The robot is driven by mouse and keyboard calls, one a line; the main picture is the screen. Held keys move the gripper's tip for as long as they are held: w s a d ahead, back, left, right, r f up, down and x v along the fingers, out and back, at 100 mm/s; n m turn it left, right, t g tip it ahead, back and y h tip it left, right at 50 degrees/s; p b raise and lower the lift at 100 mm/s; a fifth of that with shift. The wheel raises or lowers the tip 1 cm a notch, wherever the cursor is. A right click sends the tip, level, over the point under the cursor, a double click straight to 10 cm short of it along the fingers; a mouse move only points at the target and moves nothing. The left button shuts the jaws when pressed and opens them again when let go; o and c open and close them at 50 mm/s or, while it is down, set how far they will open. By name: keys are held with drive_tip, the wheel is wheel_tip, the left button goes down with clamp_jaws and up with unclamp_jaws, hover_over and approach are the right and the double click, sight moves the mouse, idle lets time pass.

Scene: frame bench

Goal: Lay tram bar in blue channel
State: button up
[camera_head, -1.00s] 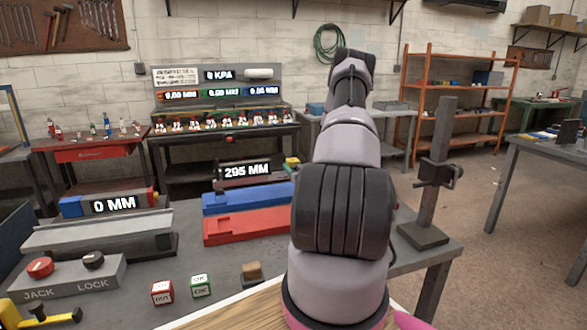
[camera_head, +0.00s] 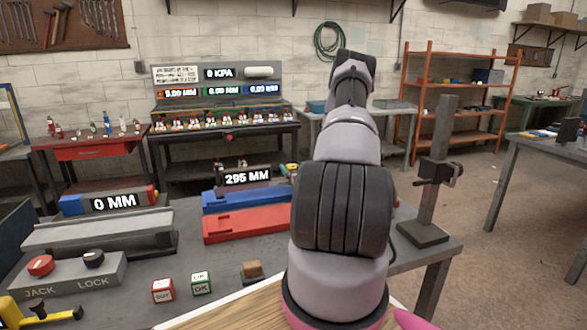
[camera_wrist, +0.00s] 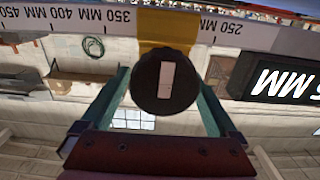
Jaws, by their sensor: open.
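In the wrist view, a white scale bar with millimetre marks (camera_wrist: 70,20) crosses the top; it appears to be the tram bar. A yellow block (camera_wrist: 168,30) with a round black knob (camera_wrist: 165,82) sits on it. My gripper (camera_wrist: 165,88) is open, its two teal fingers on either side of the knob; contact cannot be told. In the head view, the blue channel (camera_head: 245,202) lies on the bench behind the red channel (camera_head: 247,225). A 295 MM display (camera_head: 248,177) shows just behind the blue channel. My arm hides most of the gripper and the channels' right ends.
A grey rail (camera_head: 95,232) with a 0 MM display (camera_head: 113,203) lies at left. The JACK and LOCK control box (camera_head: 68,273), red die (camera_head: 162,291) and green die (camera_head: 201,283) stand in front. A dark post stand (camera_head: 425,235) is at right.

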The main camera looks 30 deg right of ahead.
drive_tip(key=v, duration=1)
drive_tip(key=shift+s+a, duration=0.1)
drive_tip(key=shift+s, duration=0.2)
drive_tip(key=shift+r, duration=0.1)
